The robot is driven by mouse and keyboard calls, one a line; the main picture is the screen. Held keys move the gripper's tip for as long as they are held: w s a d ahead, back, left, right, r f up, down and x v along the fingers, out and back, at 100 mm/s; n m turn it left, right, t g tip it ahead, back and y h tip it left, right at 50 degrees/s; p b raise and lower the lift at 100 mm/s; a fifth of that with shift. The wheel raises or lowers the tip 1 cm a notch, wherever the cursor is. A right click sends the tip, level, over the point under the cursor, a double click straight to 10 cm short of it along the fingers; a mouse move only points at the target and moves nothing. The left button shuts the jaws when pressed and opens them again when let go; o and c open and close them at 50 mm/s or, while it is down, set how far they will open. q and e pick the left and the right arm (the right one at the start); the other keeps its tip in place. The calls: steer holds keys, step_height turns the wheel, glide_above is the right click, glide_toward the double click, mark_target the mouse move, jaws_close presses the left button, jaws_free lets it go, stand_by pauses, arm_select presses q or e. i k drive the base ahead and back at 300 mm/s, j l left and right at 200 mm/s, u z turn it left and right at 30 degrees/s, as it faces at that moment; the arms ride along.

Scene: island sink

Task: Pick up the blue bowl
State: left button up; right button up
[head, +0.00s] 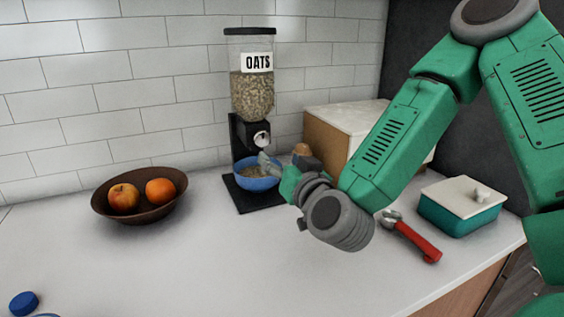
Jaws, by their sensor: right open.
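The blue bowl (258,184) stands on the black base of the oats dispenser (251,90), under its spout, with some oats visible inside. My right gripper (268,164) reaches in from the right, with its fingers at the bowl's right rim. It is open. The wrist and gripper body hide part of the bowl's right side, and I cannot tell whether the fingers touch the rim. My left gripper is not in view.
A brown bowl (140,213) with fruit stands at left. A wooden box (325,138) is behind my right arm. A red-handled tool (418,240) and a teal lidded container (458,216) lie at right. A blue lid (23,303) is at front left. The middle counter is clear.

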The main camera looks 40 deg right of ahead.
mark_target(248, 174)
steer(key=k+j, duration=0.2)
steer(key=k, duration=0.3)
steer(key=k+j, duration=0.15)
steer(key=k, duration=0.3)
